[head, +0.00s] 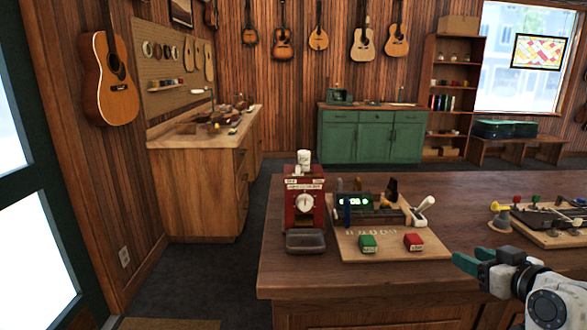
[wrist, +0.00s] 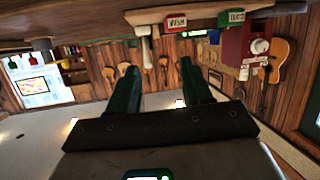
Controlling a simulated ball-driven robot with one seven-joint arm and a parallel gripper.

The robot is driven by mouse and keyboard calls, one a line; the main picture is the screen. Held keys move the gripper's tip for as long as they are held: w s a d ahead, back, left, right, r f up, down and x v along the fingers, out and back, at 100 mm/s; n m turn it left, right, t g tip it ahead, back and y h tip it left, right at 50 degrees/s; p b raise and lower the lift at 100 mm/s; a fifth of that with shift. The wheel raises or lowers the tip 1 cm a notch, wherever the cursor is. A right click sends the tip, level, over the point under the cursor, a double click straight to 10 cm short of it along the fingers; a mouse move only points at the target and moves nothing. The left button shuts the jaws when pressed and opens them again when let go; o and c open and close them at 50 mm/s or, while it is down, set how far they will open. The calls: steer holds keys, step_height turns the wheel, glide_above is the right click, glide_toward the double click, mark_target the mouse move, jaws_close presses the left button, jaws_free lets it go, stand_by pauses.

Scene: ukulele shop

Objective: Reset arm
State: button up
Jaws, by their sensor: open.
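My gripper (head: 478,262) is at the lower right of the head view, in front of the wooden table (head: 340,287), beside its front edge. Its green fingers point left and hold nothing. In the wrist view the two green fingers (wrist: 160,92) stand apart with a gap between them, and the picture is upside down. My white and black wrist shows behind the fingers in the head view. The rest of the arm is out of view.
On the table are a red device with a dial (head: 305,205), a grey tray (head: 306,241), and a wooden board (head: 362,252) with a green box (head: 367,243), a red box (head: 413,241) and a white-handled lever (head: 425,206). Another board (head: 545,237) lies right. Floor left of the table is clear.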

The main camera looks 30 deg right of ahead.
steer(key=w+a+f+n+g+y, duration=0.15)
steer(key=a+f+g+y, duration=0.35)
steer(key=a+f, duration=1.25)
steer(key=s+a+f+n+g+p, duration=0.1)
steer(key=s+a+f+n+g, duration=0.1)
steer(key=s+a+f+g, duration=0.5)
steer(key=s+a+f, duration=0.4)
steer(key=s+a, duration=0.1)
steer(key=s, duration=0.3)
steer(key=shift+a+f, duration=0.35)
